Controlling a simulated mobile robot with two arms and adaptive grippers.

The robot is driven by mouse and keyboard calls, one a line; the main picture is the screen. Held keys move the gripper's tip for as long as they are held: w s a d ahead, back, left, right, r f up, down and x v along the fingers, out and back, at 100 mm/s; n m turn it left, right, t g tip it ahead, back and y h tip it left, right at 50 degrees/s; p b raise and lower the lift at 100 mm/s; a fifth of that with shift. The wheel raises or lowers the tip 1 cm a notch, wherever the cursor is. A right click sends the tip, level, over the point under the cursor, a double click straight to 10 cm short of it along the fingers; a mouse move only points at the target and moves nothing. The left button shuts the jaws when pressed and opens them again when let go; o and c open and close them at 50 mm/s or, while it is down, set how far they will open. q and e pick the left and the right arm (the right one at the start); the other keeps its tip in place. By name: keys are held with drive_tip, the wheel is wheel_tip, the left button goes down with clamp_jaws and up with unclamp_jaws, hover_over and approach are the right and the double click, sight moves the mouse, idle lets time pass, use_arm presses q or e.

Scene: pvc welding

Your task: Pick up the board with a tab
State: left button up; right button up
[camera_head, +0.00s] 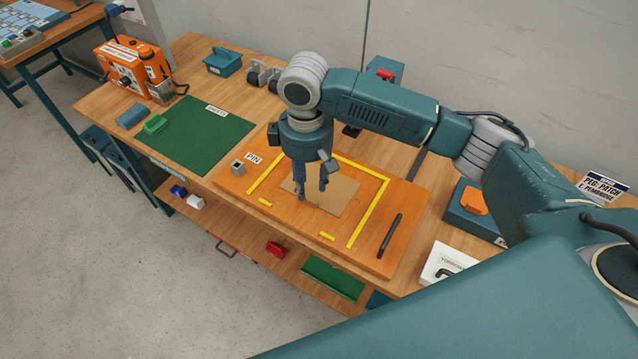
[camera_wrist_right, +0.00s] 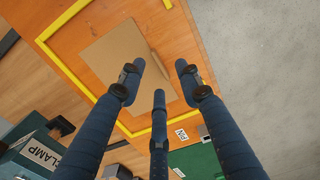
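The tan board (camera_head: 343,198) lies flat on the orange plate (camera_head: 385,225), inside a yellow frame (camera_head: 372,212). In the right wrist view the board (camera_wrist_right: 112,58) shows a narrow raised strip, seemingly its tab (camera_wrist_right: 158,66), near its right side. My right gripper (camera_head: 312,192) points down over the board. I cannot tell whether the fingertips touch the board. The fingers hide part of the board in the head view. My left gripper is not in view.
A small grey block (camera_head: 238,168) by the PIN label and a black bar handle (camera_head: 390,235) sit on the orange plate. A green mat (camera_head: 205,140) lies to the left. An orange machine (camera_head: 125,68) stands at the far left. A teal box with an orange top (camera_head: 473,205) is right.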

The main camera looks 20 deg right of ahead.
sight(312, 199)
drive_tip(key=shift+w+d+f, duration=0.1)
drive_tip(key=shift+w+f, duration=0.2)
drive_tip(key=shift+f, duration=0.5)
drive_tip(key=f, duration=0.1)
drive_tip(key=f+p, duration=0.1)
drive_tip(key=f, duration=0.2)
drive_tip(key=shift+s+d+f+p, duration=0.15)
drive_tip(key=shift+s+d+p, duration=0.05)
drive_tip(key=shift+d+p, duration=0.15)
drive_tip(key=shift+f, duration=0.2)
drive_tip(key=shift+w+f, duration=0.1)
drive_tip(key=shift+w, duration=0.05)
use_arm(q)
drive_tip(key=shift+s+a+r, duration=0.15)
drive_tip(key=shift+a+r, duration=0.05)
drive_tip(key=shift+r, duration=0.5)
use_arm(e)
clamp_jaws()
